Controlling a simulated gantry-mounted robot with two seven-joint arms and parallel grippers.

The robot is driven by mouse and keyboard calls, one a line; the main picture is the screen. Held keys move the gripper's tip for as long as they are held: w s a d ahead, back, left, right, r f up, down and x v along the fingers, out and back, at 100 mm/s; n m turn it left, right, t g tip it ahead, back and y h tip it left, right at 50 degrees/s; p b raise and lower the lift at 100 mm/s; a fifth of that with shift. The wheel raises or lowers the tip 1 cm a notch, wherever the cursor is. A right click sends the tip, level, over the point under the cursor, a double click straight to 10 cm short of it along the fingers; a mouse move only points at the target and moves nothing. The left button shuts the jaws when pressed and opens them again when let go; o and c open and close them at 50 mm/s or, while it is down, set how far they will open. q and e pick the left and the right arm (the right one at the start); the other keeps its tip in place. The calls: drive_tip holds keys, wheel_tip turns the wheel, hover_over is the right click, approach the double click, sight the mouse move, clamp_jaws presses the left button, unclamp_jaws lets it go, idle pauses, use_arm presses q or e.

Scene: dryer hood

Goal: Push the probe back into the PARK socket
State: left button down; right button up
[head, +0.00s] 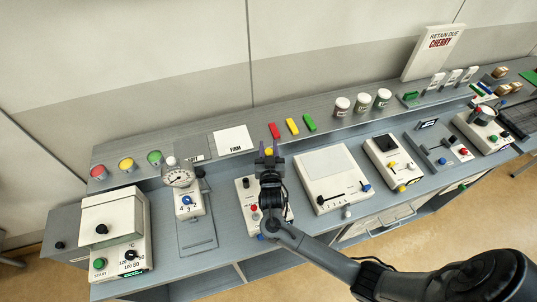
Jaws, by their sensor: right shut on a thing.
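My right gripper (268,158) is over the back of a small white box (243,188) with a red button on its front. A small yellow piece (269,151) shows at its fingertips, and the gripper is shut on it. This looks like the head of the probe; its lower part is hidden by the gripper. The PARK socket cannot be made out, as my gripper and wrist cover much of the box. My left gripper is not in view.
A dial gauge stand (183,195) is to the left and a white panel with sliders (331,183) close to the right. Red, yellow and green blocks (292,125) lie on the shelf behind. A FIRM card (233,139) stands left of them.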

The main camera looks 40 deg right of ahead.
drive_tip(key=s+d+r+b, duration=0.1)
drive_tip(key=s+d+r, duration=0.4)
drive_tip(key=s, duration=0.5)
drive_tip(key=shift+d+r, duration=0.35)
drive_tip(key=shift+r, duration=0.5)
drive_tip(key=shift+s, duration=0.1)
